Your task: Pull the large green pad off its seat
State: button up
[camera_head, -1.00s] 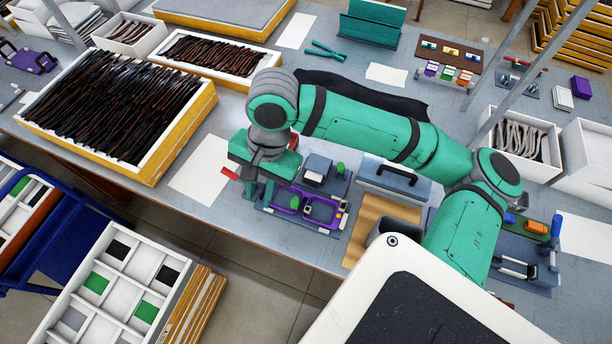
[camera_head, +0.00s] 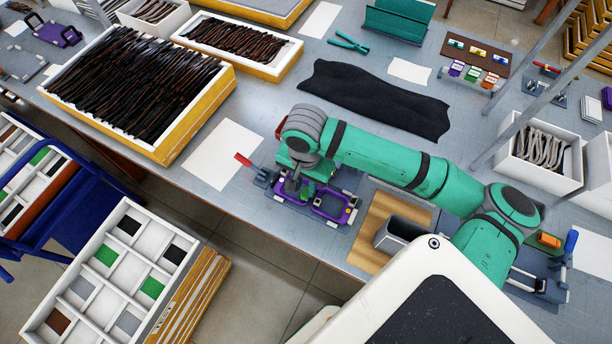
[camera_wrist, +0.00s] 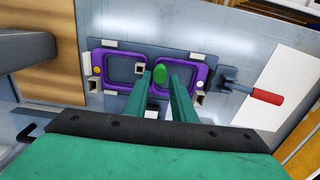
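A purple eyeglass frame (camera_head: 331,207) lies in a grey fixture on the table, and it also shows in the wrist view (camera_wrist: 203,57). In the wrist view the oval green pad (camera_wrist: 159,73) is near the middle of the frame, by the bridge. My gripper (camera_wrist: 160,78) has its two fingers pointing down at the frame, one on each side of the pad. The pad nearly fills the gap between the fingertips; I cannot tell whether they touch it. The pad's seat is hidden. In the head view my gripper (camera_head: 296,188) covers the left part of the frame.
A red-handled clamp (camera_head: 244,160) stands at the fixture's left. A wooden board (camera_head: 385,218) with a grey container (camera_head: 392,235) lies to the right. A white sheet (camera_head: 215,160) lies left, and a black cloth (camera_head: 375,95) behind.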

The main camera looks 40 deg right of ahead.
aim_at(305, 193)
jog(key=shift+f, duration=1.45)
grip_shut()
jog(key=shift+r, duration=0.2)
jog(key=shift+r, duration=2.35)
jog(key=shift+d+r, duration=0.1)
jog(key=shift+r, duration=2.9)
